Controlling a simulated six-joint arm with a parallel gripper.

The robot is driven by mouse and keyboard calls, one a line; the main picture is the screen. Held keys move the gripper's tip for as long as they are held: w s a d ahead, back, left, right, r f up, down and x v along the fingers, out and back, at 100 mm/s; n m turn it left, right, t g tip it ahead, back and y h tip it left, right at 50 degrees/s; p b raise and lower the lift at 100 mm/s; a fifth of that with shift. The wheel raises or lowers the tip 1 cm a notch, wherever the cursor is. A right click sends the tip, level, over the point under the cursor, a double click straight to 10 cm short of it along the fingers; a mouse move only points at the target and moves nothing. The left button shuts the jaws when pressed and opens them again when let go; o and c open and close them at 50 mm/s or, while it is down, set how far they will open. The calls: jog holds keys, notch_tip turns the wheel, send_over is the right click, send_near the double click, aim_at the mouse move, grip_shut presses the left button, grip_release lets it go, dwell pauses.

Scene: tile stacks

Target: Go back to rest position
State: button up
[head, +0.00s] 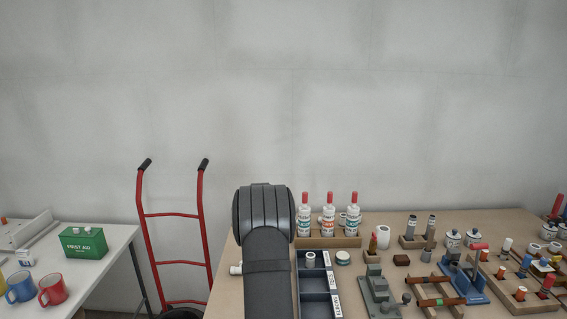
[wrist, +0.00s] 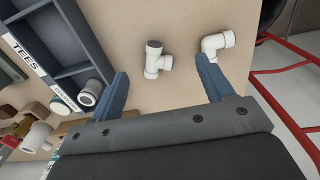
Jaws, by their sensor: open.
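My gripper (wrist: 165,92) shows in the wrist view with its two blue-grey fingers spread wide and nothing between them. It hangs above the wooden table (wrist: 180,20). A white tee fitting (wrist: 156,60) lies on the table beyond the fingers, and a white elbow fitting (wrist: 216,44) lies near the right finger. I cannot tell whether that finger touches the elbow. In the head view my arm rises at the table's left side and hides the gripper.
A dark sorting tray (head: 318,283) with labelled compartments stands right of my arm; it also shows in the wrist view (wrist: 67,30). Glue bottles (head: 328,221) stand behind it. Parts and fixtures crowd the table's right. A red hand truck (head: 177,263) stands left.

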jog(key=s+d+r+m, duration=0.1)
jog(key=s+d+m, duration=0.2)
jog(key=s+d, duration=0.35)
jog(key=s+d+r+m, duration=0.1)
jog(key=s+d+m, duration=0.25)
jog(key=d, duration=0.55)
jog(key=s+d+f+m, duration=0.1)
jog(key=s+d+m, duration=0.75)
jog(key=s, duration=0.55)
jog(key=shift+n, duration=0.5)
jog(key=shift+w+a+f, duration=0.8)
jog(key=shift+w+a, duration=0.05)
jog(key=shift+w, duration=0.15)
jog(key=shift+w+a+f, duration=0.75)
jog(key=shift+w+a, duration=0.05)
jog(key=shift+w, duration=0.15)
